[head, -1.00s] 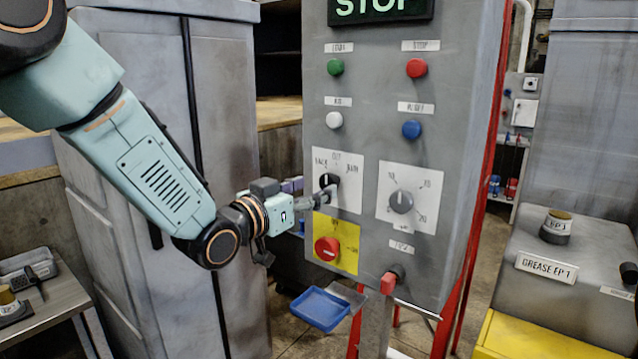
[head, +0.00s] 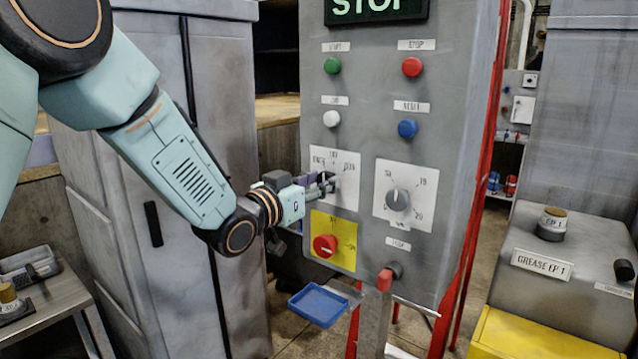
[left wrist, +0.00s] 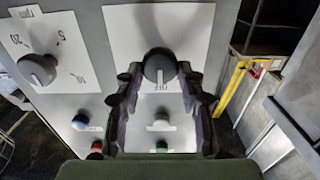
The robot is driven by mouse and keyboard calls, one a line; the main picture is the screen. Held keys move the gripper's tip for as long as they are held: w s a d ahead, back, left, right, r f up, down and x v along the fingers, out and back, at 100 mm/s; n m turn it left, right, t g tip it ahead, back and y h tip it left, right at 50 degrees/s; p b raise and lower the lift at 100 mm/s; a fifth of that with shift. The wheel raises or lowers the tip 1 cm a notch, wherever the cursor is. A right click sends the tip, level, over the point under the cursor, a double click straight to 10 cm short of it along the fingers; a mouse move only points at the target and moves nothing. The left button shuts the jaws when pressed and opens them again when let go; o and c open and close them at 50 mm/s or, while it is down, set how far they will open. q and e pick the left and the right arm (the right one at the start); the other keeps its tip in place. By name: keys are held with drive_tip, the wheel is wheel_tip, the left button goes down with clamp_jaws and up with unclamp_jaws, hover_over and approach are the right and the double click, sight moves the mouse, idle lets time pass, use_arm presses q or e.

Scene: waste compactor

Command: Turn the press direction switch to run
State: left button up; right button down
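The press direction switch is a dark round knob on a white plate (head: 347,196) on the grey control panel; the gripper partly covers it in the head view. In the left wrist view the knob (left wrist: 159,67) sits between my fingertips. My left gripper (head: 322,184) reaches it from the left. Its two fingers (left wrist: 159,80) stand on either side of the knob, open, with what looks like a narrow gap on each side. I cannot tell which mark the knob points to. My right gripper is not in view.
Near the switch are a grey dial (head: 398,200), a red knob on a yellow plate (head: 325,246), a white button (head: 331,118) and a blue button (head: 407,128). A blue tray (head: 318,305) is below. A grey cabinet (head: 160,200) stands behind my left arm.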

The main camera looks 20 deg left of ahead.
use_arm(q)
drive_tip(key=shift+c, duration=2.1)
drive_tip(key=shift+f, duration=0.1)
drive_tip(key=shift+s+d+f+m+b, duration=0.1)
drive_tip(key=shift+m+b, duration=1.55)
drive_tip(key=shift+m, duration=0.8)
drive_tip(key=shift+d+m+b, duration=0.1)
drive_tip(key=shift+m+b, duration=1.5)
drive_tip(key=shift+m, duration=0.85)
